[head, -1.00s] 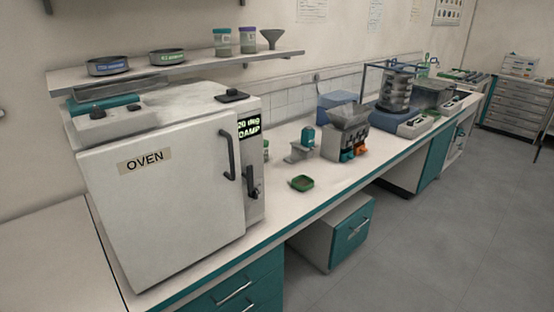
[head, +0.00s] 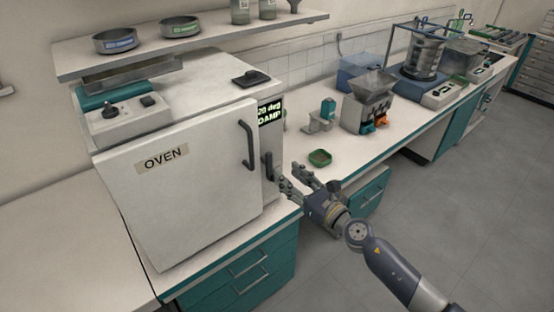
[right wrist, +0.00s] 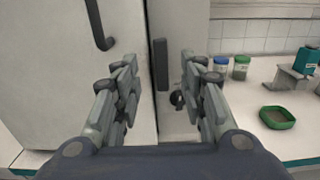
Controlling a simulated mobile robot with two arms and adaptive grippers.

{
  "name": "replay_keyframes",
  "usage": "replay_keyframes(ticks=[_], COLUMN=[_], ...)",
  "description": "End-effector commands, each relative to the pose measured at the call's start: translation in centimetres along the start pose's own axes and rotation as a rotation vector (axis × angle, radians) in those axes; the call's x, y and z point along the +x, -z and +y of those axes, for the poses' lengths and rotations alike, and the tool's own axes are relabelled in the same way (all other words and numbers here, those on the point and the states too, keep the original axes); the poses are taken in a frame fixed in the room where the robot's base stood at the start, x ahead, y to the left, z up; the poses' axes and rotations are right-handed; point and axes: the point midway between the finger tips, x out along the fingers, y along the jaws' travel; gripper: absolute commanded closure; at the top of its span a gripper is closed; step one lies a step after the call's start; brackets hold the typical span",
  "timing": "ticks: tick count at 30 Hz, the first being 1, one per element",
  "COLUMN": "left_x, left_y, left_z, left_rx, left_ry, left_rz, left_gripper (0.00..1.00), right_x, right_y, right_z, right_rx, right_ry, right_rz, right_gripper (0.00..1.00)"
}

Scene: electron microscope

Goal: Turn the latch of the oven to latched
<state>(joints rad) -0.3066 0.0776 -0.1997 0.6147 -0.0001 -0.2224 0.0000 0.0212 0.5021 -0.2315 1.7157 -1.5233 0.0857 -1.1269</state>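The white oven (head: 190,170) stands on the bench with its door closed or nearly so, a dark door handle (head: 248,145) near the door's right edge. The oven's latch (head: 268,166) is a dark upright lever on the front strip right of the door, below the display. In the right wrist view the latch (right wrist: 161,64) stands upright between and beyond the fingers, with a dark round pivot below. My right gripper (head: 291,183) is open and empty, just right of the latch and apart from it; its spread fingers also show in the right wrist view (right wrist: 160,90). My left gripper is not in view.
A green dish (head: 320,158) lies on the bench right of the oven. Two jars (right wrist: 231,68) stand behind it by the tiled wall. A shelf (head: 200,45) with bowls hangs above the oven. Floor in front of the bench is clear.

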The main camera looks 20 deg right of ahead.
Motion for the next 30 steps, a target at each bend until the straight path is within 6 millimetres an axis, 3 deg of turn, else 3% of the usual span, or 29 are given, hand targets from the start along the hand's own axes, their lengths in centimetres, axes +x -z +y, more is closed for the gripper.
replay_keyframes(ticks=[6,12,25,30], left_x=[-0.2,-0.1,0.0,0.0], left_y=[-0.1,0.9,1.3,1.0], left_z=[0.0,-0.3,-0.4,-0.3], left_rx=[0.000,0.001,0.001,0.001], left_ry=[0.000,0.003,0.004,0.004], left_rz=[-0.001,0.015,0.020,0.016], left_gripper=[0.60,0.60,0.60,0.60], right_x=[4.1,6.7,7.7,7.7], right_y=[-0.1,0.1,0.1,0.1], right_z=[-0.1,0.0,0.0,0.0], right_rx=[0.002,0.003,0.003,0.003], right_ry=[0.002,0.001,0.001,0.001], right_rz=[-0.002,0.000,0.001,0.001], right_gripper=[0.62,0.62,0.62,0.98])
